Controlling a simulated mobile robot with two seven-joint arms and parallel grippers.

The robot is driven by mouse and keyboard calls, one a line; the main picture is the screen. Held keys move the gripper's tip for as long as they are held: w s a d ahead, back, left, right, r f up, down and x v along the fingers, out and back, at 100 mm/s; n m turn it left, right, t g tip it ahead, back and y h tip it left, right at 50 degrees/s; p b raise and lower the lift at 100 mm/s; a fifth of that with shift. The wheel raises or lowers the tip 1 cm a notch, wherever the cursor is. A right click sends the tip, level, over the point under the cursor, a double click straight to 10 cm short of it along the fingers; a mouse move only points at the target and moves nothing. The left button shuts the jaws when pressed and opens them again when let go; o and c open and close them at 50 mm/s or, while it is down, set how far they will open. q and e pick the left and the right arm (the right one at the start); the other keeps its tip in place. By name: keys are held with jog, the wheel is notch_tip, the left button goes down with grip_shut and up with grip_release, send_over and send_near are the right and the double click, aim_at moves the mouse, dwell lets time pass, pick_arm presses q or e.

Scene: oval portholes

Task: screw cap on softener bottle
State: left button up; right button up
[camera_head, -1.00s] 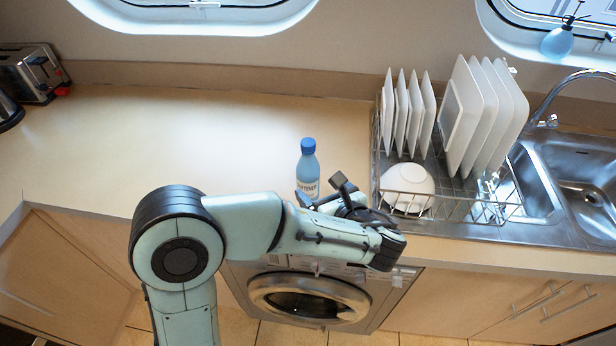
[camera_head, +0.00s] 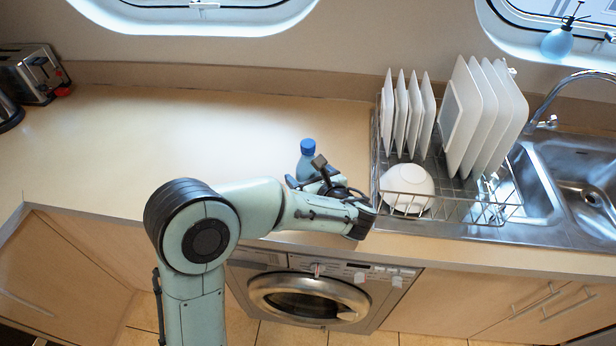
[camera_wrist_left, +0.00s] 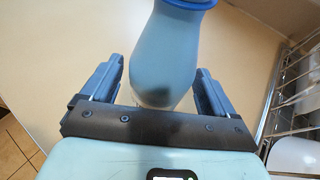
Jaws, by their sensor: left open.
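The softener bottle (camera_head: 307,160) is light blue and stands upright near the front of the counter, left of the dish rack. A blue cap (camera_head: 308,145) sits at its top; I cannot tell how tight it is. My left gripper (camera_head: 306,173) is open at the bottle, and its arm hides the lower part of the bottle. In the left wrist view the bottle (camera_wrist_left: 168,52) rises between the two spread fingers, with a visible gap at the left finger. Only the lower edge of the blue cap (camera_wrist_left: 190,3) shows there. My right gripper is not in view.
A wire dish rack (camera_head: 448,205) with white plates (camera_head: 465,115) and a white bowl (camera_head: 407,186) stands close on the right. The sink (camera_head: 580,185) lies beyond it. The counter (camera_head: 190,140) is clear to the left, up to a toaster (camera_head: 40,75).

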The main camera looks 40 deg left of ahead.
pick_arm(q)
jog(key=shift+w+a+f, duration=0.1)
jog(key=shift+a, duration=0.15)
grip_shut()
notch_tip(320, 180, up, 20)
jog(key=p, duration=0.3)
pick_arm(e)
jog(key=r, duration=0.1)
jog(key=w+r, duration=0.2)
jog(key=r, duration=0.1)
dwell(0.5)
pick_arm(q)
jog(key=shift+d, duration=0.1)
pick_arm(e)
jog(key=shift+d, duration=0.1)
